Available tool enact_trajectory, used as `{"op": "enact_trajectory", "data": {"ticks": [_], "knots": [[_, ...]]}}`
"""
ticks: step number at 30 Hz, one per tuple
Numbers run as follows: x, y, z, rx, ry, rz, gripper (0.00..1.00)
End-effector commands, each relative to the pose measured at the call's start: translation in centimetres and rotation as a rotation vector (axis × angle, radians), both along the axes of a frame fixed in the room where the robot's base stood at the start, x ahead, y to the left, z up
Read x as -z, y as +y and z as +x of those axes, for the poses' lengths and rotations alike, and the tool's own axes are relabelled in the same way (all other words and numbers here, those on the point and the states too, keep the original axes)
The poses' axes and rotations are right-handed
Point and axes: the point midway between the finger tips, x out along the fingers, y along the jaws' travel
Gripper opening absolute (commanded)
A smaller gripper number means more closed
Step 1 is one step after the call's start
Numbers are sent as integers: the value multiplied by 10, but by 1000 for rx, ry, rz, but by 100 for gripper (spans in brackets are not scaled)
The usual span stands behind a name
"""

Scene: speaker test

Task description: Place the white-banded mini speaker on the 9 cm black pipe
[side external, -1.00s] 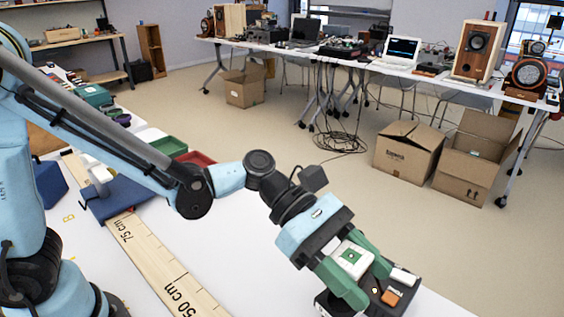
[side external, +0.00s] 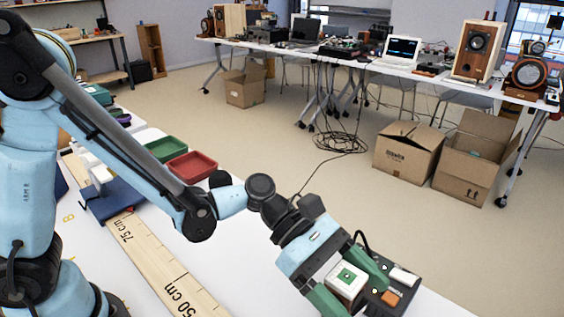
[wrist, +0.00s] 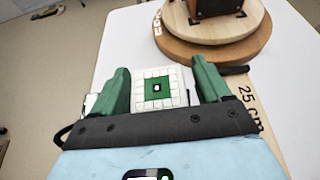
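My gripper (side external: 352,285) has two green fingers and is low over the near end of the white table. A white, tile-patterned block (side external: 345,284) with a green square on its face sits between the fingers. I cannot identify a 9 cm black pipe in either view.
A black box (side external: 408,292) with orange and white parts is close beside the fingers. A round wooden stand (wrist: 215,48) and a ruler (wrist: 246,100) lie ahead in the wrist view. Red (side external: 190,166) and green (side external: 165,151) trays stand farther back.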

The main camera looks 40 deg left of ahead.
Motion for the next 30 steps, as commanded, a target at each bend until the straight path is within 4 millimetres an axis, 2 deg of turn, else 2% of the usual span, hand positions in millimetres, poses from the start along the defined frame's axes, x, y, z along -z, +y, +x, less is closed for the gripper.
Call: {"op": "enact_trajectory", "data": {"ticks": [11,14,24,30], "knots": [[-4,1,0,0,0,0,76],[-9,14,1,-6,1,0,76],[-35,79,1,-7,0,0,76],[-46,103,1,-3,0,0,76]]}}
